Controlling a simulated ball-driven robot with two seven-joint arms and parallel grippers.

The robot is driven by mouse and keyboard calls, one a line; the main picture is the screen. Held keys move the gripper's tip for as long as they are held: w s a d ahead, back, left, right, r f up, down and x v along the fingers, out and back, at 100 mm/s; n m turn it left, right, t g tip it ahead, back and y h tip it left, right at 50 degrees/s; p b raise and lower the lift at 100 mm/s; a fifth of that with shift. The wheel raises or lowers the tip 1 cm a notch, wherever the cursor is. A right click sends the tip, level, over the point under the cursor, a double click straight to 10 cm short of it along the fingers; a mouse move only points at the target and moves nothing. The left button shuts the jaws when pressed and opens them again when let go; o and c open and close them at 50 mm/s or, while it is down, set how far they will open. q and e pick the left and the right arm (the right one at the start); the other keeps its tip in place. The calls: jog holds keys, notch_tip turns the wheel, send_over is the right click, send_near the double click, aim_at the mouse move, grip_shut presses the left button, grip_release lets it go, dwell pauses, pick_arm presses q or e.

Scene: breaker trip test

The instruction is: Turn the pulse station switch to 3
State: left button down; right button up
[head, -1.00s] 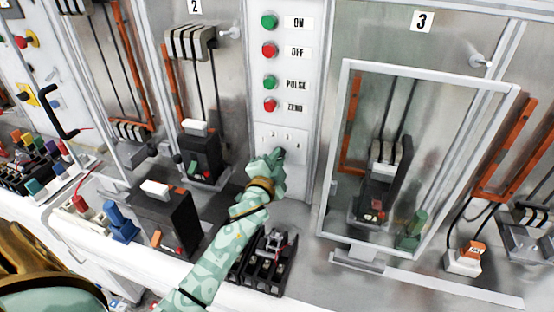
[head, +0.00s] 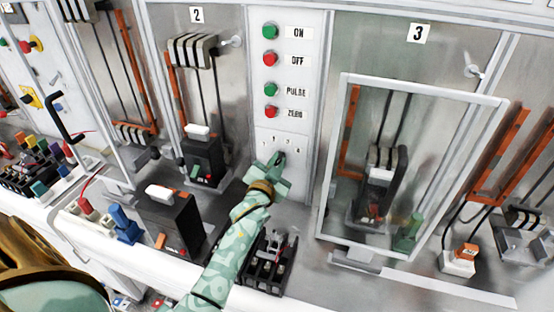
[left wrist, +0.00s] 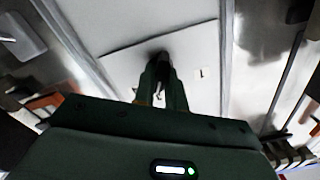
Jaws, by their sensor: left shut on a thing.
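The pulse station switch (head: 280,157) is a small dark knob low on the white control panel, under small printed position numbers. My left gripper (head: 273,166), pale green, reaches up to the panel and is shut on this knob. In the left wrist view the two dark fingers (left wrist: 161,88) close around the dark knob (left wrist: 160,58) against the white plate. The fingers hide most of the knob, and I cannot tell which number it points to. My right gripper is not in view.
Above the switch are ON, OFF, PULSE and ZERO buttons (head: 270,72). A framed clear door (head: 415,170) of bay 3 stands to the right.

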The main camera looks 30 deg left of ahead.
pick_arm(q)
jog(key=shift+n+p, duration=0.5)
jog(key=shift+n, duration=0.5)
jog(key=c, duration=1.4)
grip_release()
jog(key=shift+c, duration=0.2)
